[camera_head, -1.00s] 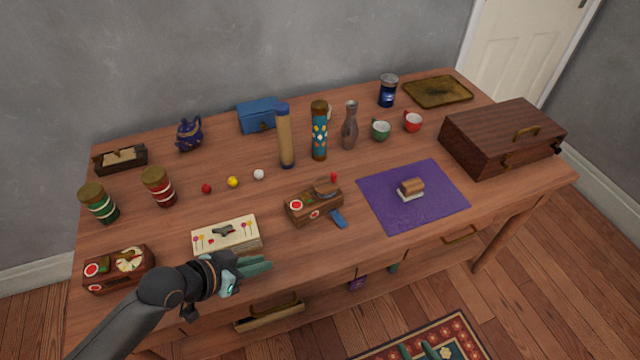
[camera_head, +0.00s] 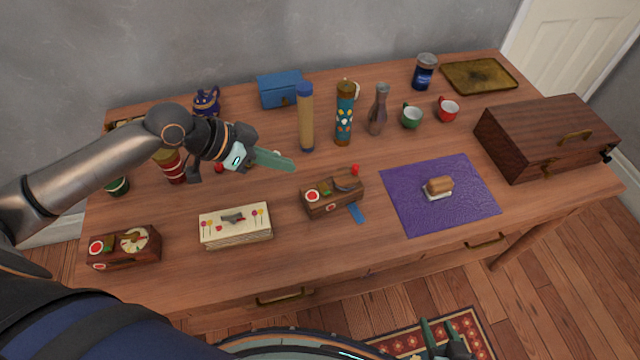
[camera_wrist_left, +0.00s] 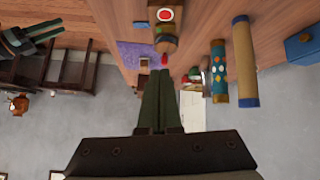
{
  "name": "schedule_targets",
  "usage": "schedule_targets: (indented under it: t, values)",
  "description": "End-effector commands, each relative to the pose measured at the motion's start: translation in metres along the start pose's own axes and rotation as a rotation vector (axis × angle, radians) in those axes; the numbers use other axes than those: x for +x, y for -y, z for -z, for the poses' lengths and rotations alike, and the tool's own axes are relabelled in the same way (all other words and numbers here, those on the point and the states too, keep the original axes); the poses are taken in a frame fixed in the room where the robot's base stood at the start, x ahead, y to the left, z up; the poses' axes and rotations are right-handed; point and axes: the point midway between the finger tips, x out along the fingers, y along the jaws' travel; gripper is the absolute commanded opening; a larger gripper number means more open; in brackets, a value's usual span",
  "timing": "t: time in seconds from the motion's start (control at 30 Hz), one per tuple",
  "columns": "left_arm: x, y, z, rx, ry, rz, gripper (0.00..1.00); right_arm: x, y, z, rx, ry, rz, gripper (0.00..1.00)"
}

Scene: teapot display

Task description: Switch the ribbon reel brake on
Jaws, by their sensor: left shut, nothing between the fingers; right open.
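A small wooden box with a blue ribbon (camera_head: 355,213) coming out of its front, which looks like the ribbon reel (camera_head: 333,197), stands near the middle front of the table. It has a red-and-white disc on its front, a dark curved part on top and a red knob (camera_head: 355,169) behind its right end. In the left wrist view the reel (camera_wrist_left: 166,38) is beyond my fingertips. My left gripper (camera_head: 291,164) is shut and empty, above the table, left of and behind the reel. My right gripper (camera_head: 447,338) is open, low in front of the table.
A cream box (camera_head: 236,227) and another wooden box with a dial (camera_head: 125,247) stand left of the reel. Two tall tubes (camera_head: 305,118) and a vase (camera_head: 378,110) stand behind it. A purple mat (camera_head: 440,210) lies to its right. My left arm hides some jars.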

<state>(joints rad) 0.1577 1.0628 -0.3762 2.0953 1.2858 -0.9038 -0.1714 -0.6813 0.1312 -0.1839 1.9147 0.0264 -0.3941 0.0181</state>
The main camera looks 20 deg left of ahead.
Motion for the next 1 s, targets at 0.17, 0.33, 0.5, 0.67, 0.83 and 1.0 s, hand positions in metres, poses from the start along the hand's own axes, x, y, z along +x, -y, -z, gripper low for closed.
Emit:
schedule_targets:
  t: [0.17,0.33,0.5,0.67,0.83,1.0]
  values:
    - [0.01,0.0,0.0,-0.003,-0.002,-0.001,0.0,0.0,0.0,0.0,0.0,0.001,0.0,0.5]
    - [0.036,0.0,0.001,-0.004,-0.004,-0.002,0.0,0.0,0.0,0.0,0.0,0.001,0.0,0.5]
    - [0.07,-0.001,0.001,-0.004,-0.004,-0.003,0.0,0.0,0.0,-0.001,0.0,0.001,0.0,0.5]
    - [0.102,-0.001,0.001,-0.002,-0.002,-0.003,0.0,0.001,0.0,-0.001,0.0,0.001,0.0,0.5]
    - [0.119,-0.001,-0.019,-0.002,0.001,0.0,0.0,0.001,0.0,-0.001,-0.001,0.0,0.0,0.5]
    - [0.128,0.0,-0.028,0.0,0.001,0.001,0.0,0.001,0.0,-0.001,-0.001,0.0,0.0,0.5]
